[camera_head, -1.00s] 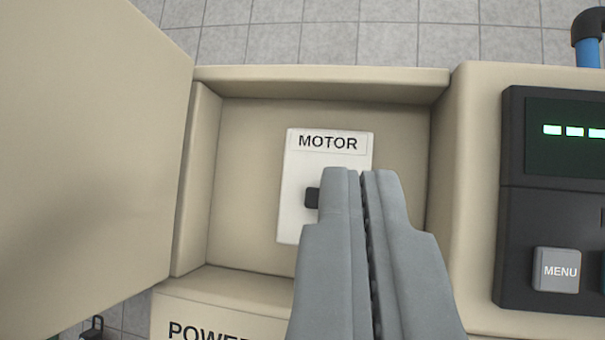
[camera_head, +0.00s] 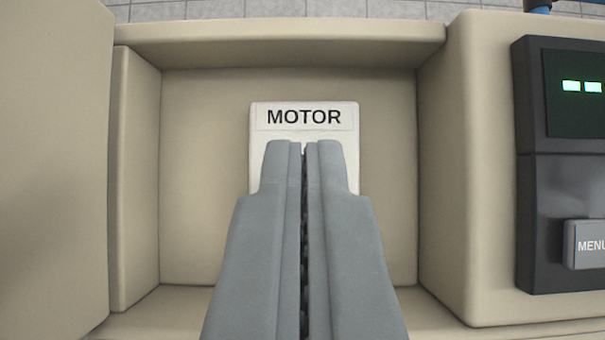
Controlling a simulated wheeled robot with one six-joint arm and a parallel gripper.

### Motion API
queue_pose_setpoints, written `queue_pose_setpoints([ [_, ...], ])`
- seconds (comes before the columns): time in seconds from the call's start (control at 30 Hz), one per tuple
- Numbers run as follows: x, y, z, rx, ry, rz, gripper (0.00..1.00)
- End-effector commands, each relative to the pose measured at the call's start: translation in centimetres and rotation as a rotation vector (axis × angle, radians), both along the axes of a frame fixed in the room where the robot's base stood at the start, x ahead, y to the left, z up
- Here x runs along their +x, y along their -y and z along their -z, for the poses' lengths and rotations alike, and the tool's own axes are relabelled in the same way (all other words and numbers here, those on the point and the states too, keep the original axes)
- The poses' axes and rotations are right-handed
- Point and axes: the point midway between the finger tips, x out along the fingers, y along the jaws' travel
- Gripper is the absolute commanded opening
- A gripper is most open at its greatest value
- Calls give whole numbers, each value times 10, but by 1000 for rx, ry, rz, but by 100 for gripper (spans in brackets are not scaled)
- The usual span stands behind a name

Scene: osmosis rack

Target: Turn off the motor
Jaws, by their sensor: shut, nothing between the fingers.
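The white motor switch plate (camera_head: 303,117), labelled MOTOR, is fixed to the back wall of a beige recessed box (camera_head: 205,185). My gripper (camera_head: 303,146) is shut and empty. Its fingertips are in front of the plate, just below the label, and cover the plate's middle and lower part. The dark switch lever is hidden behind the fingers. I cannot tell whether the fingertips touch the plate or the lever.
A beige door (camera_head: 50,170) stands open at the left of the box. A dark control panel (camera_head: 560,190) with a green-lit display (camera_head: 580,87) and a grey MENU button (camera_head: 588,245) is at the right. Grey floor tiles show at the top.

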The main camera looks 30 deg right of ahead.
Motion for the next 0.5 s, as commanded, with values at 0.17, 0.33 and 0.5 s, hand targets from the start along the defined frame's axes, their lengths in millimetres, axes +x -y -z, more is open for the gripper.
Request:
queue_pose_setpoints([
  [0.17,18,12,-17,0,1,1,0],
  [0.33,33,22,-31,-1,1,0,0],
  [0.5,42,28,-40,-1,0,1,0],
])
